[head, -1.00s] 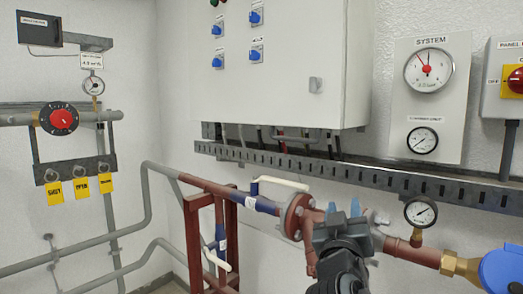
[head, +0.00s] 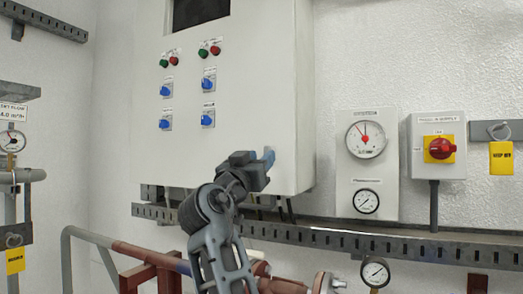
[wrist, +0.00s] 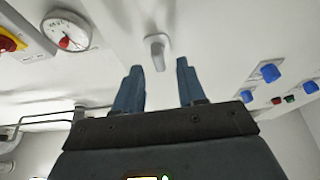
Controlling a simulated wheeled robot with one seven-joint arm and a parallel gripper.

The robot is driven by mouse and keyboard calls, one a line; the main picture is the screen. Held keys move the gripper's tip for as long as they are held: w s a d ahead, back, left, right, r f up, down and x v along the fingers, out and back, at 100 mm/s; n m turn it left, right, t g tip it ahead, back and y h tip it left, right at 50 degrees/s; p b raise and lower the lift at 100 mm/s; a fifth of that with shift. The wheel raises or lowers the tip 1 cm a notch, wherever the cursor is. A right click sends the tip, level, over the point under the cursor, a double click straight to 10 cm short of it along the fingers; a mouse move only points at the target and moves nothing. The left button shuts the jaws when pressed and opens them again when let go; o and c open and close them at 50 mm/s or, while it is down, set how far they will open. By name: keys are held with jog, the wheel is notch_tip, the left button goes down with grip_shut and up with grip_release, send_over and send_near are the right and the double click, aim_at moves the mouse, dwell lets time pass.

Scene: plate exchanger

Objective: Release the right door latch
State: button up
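The door latch is a small light-grey handle (wrist: 156,50) on the white cabinet door, seen in the wrist view just beyond and between my fingertips. My gripper (wrist: 159,67) is open, with its two blue fingers spread apart and nothing between them. In the head view my gripper (head: 267,158) is in front of the lower right corner of the cabinet door (head: 262,90). There my gripper mostly or wholly hides the latch. I cannot tell the exact gap from fingertips to latch, but no contact shows.
Blue switches (head: 208,84) and red and green lamps are on the door. Right of the cabinet are a gauge panel (head: 367,180) and a red-and-yellow rotary switch (head: 440,149). Below run a slotted metal rail (head: 350,241) and pipes (head: 140,251).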

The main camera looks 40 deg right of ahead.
jog(key=shift+p+x, duration=0.35)
jog(key=shift+x, duration=1.25)
jog(key=shift+s, duration=0.1)
grip_shut()
